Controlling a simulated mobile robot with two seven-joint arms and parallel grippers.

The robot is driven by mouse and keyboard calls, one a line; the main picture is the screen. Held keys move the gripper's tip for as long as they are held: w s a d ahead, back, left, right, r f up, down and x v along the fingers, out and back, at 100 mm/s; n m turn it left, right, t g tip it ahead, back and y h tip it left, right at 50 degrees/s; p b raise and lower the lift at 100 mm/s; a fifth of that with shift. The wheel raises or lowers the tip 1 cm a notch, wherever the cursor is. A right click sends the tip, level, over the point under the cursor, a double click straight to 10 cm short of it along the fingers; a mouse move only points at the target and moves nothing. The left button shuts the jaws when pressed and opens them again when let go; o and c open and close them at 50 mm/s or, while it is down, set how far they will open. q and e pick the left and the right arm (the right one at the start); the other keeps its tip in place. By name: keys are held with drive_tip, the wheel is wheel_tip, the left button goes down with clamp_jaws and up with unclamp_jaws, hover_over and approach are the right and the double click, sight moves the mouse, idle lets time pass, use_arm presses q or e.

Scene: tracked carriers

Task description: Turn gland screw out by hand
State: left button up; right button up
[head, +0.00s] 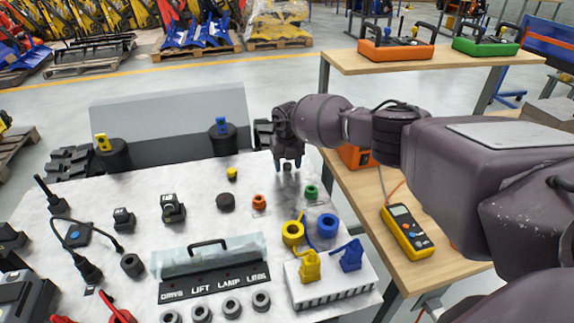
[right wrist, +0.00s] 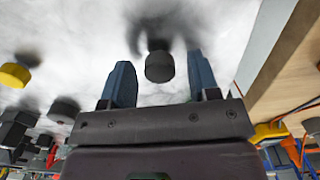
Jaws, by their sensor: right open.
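My right gripper (head: 288,162) is open and points down over the pale worktop, near its back right. In the right wrist view its two blue-grey fingers (right wrist: 160,80) stand apart. A small dark round piece, which looks like the gland screw (right wrist: 159,66), shows in the gap between them, with clear space on both sides. In the head view this dark piece (head: 287,168) shows just below the fingertips. I cannot tell how deep the fingers reach around it. My left gripper is not in view.
Close by are an orange ring (head: 259,201), a green ring (head: 311,191), a black disc (head: 225,202) and a yellow cap (head: 232,174). Yellow and blue connectors (head: 310,265) stand in front. A wooden bench with a yellow meter (head: 408,230) lies to the right.

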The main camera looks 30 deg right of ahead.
drive_tip(key=shift+c, duration=0.4)
drive_tip(key=c, duration=0.7)
drive_tip(key=n, duration=0.1)
drive_tip(key=n+b, duration=0.1)
drive_tip(key=shift+f+n, duration=0.2)
drive_tip(key=shift+n, duration=0.1)
drive_tip(key=n+b, duration=0.1)
drive_tip(key=n, duration=0.3)
drive_tip(key=shift+n, duration=0.3)
drive_tip(key=shift+n+b, duration=0.4)
drive_tip(key=shift+n, duration=0.5)
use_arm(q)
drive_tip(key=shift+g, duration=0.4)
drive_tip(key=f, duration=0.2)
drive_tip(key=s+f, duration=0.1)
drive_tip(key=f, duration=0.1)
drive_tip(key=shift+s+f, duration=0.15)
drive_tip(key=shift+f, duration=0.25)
use_arm(e)
drive_tip(key=shift+r+n, duration=0.2)
drive_tip(key=shift+n, duration=0.2)
